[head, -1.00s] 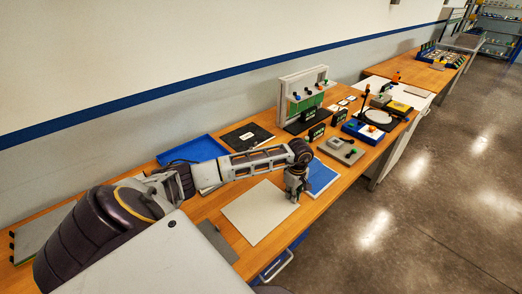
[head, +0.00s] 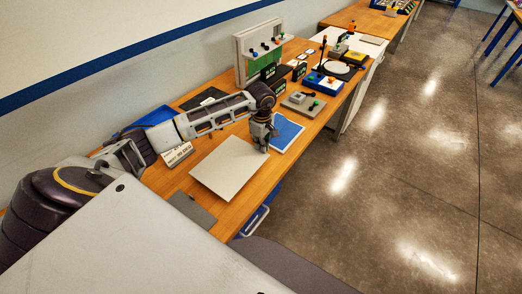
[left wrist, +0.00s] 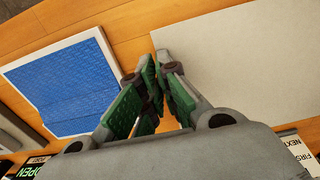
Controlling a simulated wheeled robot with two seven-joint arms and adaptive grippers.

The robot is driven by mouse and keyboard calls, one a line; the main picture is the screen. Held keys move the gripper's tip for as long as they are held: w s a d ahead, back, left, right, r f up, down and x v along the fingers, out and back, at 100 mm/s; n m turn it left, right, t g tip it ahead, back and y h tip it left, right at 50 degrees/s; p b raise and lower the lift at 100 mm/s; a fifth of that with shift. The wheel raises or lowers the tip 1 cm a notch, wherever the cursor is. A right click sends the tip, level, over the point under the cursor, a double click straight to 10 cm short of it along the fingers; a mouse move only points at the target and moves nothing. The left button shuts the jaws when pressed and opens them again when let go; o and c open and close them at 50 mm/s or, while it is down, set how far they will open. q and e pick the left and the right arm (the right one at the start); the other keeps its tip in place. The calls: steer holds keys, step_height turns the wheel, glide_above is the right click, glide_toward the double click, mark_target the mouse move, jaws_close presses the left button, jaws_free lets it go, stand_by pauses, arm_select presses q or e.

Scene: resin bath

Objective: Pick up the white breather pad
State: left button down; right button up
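The white breather pad (head: 228,172) is a large pale sheet over the near part of the wooden bench; it also shows in the left wrist view (left wrist: 250,60), filling the upper right. My left gripper (head: 264,148) points down at the pad's right corner. In the left wrist view its green-lined fingers (left wrist: 157,65) come close together at the tips, with the pad's edge running between them. The fingers look shut on that edge, though they hide the contact. I cannot tell whether the pad is clear of the bench. My right gripper is not in view.
A blue sheet on a white board (head: 287,132) lies just beyond the gripper. A grey mat (head: 188,207) lies nearer, and a white lettered card (head: 177,155) stands left of the pad. Fixtures and signs crowd the far bench. Floor lies open to the right.

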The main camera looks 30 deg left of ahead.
arm_select(q)
steer(key=shift+r+b, duration=0.45)
steer(key=shift+r, duration=2.45)
steer(key=shift+f, duration=0.1)
